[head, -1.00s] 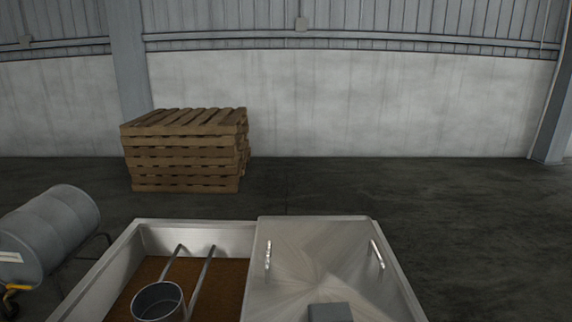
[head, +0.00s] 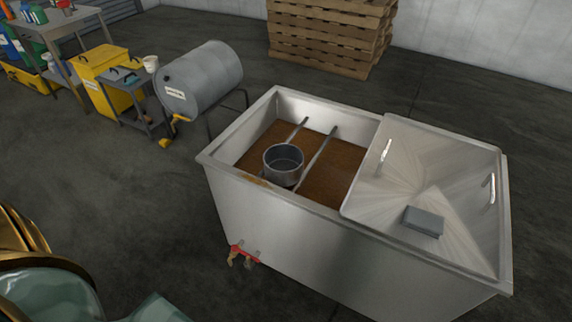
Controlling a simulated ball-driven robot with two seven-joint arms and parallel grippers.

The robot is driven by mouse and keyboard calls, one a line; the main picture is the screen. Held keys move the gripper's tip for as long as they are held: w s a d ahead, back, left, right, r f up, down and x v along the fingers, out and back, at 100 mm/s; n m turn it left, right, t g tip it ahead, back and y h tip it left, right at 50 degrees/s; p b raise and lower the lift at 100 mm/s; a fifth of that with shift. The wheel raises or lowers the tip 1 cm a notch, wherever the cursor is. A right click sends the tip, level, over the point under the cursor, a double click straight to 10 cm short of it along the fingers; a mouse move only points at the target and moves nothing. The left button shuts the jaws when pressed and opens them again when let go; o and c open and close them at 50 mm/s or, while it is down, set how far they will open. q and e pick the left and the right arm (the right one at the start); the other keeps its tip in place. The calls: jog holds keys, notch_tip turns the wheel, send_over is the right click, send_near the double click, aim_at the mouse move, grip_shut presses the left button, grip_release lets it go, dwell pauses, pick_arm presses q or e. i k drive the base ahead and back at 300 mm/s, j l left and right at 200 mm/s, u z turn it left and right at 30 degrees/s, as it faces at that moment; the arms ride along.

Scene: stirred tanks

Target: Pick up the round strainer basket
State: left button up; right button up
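The round strainer basket (head: 284,175) is a grey metal cylinder with an open top. It sits upright in the open left half of the steel tank (head: 270,240), near the front wall. Two grey bars (head: 318,158) run from the basket area to the tank's back wall; I cannot tell whether they touch the basket. Brown liquid or sludge (head: 338,180) lies around it. The basket's lower part is partly hidden. Neither of my grippers shows in the head view.
A steel lid (head: 440,170) with two handles and a grey block (head: 423,221) covers the tank's right half. A red-handled valve (head: 243,254) sticks out of the front. A grey drum (head: 203,82), yellow bin (head: 105,75) and pallets (head: 330,35) stand behind.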

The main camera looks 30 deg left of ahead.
aim_at(284, 163)
jog(key=i+l+u, duration=0.45)
jog(key=l, duration=0.15)
jog(key=i+l+u, duration=0.1)
jog(key=l+u, duration=0.15)
jog(key=l, duration=0.05)
